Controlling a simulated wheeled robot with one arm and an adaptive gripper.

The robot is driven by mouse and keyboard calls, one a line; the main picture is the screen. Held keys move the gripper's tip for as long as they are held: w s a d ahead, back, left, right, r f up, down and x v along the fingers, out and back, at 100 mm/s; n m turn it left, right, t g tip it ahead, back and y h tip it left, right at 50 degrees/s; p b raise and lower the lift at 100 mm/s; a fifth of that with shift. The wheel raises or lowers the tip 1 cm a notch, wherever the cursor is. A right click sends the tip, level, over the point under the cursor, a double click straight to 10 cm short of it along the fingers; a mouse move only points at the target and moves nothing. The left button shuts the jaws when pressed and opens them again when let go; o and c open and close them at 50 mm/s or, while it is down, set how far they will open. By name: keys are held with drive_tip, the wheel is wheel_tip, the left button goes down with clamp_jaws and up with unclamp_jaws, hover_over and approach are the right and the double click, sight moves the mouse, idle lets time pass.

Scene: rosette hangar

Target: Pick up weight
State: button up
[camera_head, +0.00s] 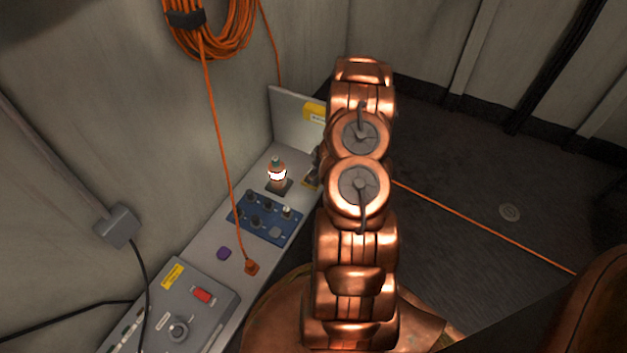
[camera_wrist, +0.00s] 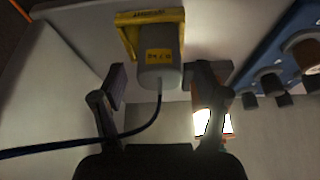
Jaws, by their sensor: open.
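I cannot tell for sure which thing is the weight. In the wrist view, my gripper (camera_wrist: 159,88) is open, with one finger on each side of a pale grey cylinder (camera_wrist: 157,72) that bears a yellow label. A black cable runs from its near end, and a yellow bracket (camera_wrist: 125,35) is beside it. I see no finger contact. Several dark, knob-like pieces (camera_wrist: 270,84) stand on a blue panel (camera_wrist: 283,48) at right. The blue panel (camera_head: 265,222) also shows on the bench in the head view, where my arm mostly hides my gripper.
The narrow bench (camera_head: 215,265) runs along the wall. It holds a glowing lamp (camera_head: 277,174), a purple piece (camera_head: 223,253), an orange plug (camera_head: 252,267) and a grey control box (camera_head: 190,305) with a red switch. An orange cord hangs over it. An upright plate (camera_head: 295,120) closes its far end.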

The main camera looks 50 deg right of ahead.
drive_tip(key=shift+w+f, duration=0.2)
drive_tip(key=shift+f, duration=0.35)
drive_tip(key=shift+c, duration=0.4)
clamp_jaws()
